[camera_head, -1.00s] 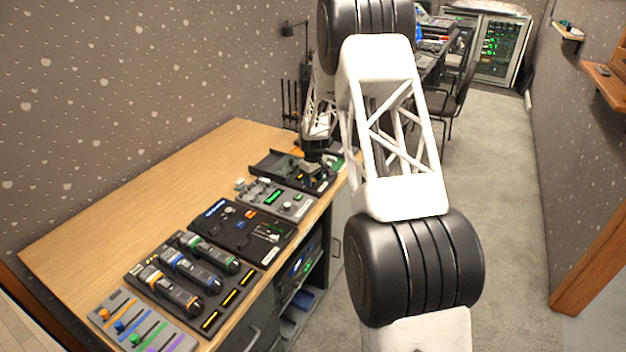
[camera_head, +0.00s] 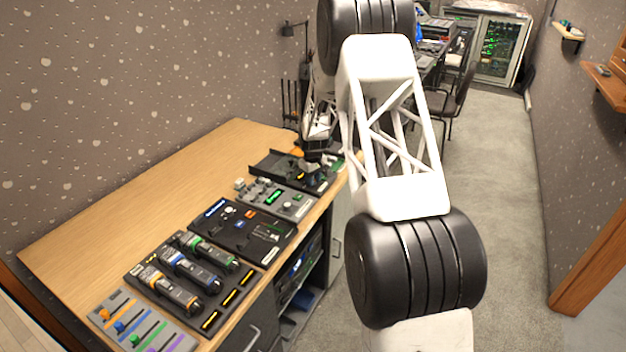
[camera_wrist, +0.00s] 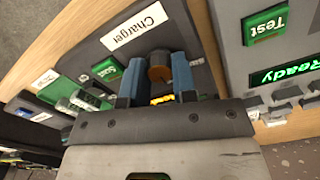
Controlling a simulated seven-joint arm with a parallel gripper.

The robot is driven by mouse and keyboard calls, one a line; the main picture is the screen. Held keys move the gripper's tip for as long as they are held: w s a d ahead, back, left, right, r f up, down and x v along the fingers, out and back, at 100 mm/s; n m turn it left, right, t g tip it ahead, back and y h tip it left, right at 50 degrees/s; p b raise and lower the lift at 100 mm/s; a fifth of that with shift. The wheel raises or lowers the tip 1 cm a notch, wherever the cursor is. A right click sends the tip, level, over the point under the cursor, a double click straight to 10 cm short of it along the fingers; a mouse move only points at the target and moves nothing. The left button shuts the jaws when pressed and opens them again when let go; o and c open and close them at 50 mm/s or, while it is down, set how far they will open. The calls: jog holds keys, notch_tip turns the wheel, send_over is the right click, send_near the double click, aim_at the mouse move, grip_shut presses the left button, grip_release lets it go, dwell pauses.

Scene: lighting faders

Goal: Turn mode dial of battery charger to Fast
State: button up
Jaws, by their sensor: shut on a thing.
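The battery charger is a dark panel with a white "Charger" label (camera_wrist: 133,25) in the wrist view. In the head view the charger (camera_head: 272,161) sits at the far end of the wooden desk, partly hidden by my arm. Its mode dial (camera_wrist: 159,68) is a brownish-orange round knob below the label. My gripper (camera_wrist: 157,62) has its two blue fingers shut on the dial, one on each side. A yellow-orange lit marking shows just below the knob between the fingers. The dial's setting cannot be read.
A panel with a green "Test" button (camera_wrist: 265,25) and a lit "Ready" display (camera_wrist: 286,72) lies to the right in the wrist view. In the head view, more panels (camera_head: 240,232), handheld devices (camera_head: 180,265) and faders (camera_head: 135,325) line the desk's front edge. The desk's left side is clear.

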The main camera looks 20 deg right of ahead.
jog(key=m, duration=1.1)
dwell(0.6)
jog(key=o, duration=0.9)
jog(key=shift+r, duration=0.1)
notch_tip(320, 180, up, 7)
jog(key=shift+r, duration=0.35)
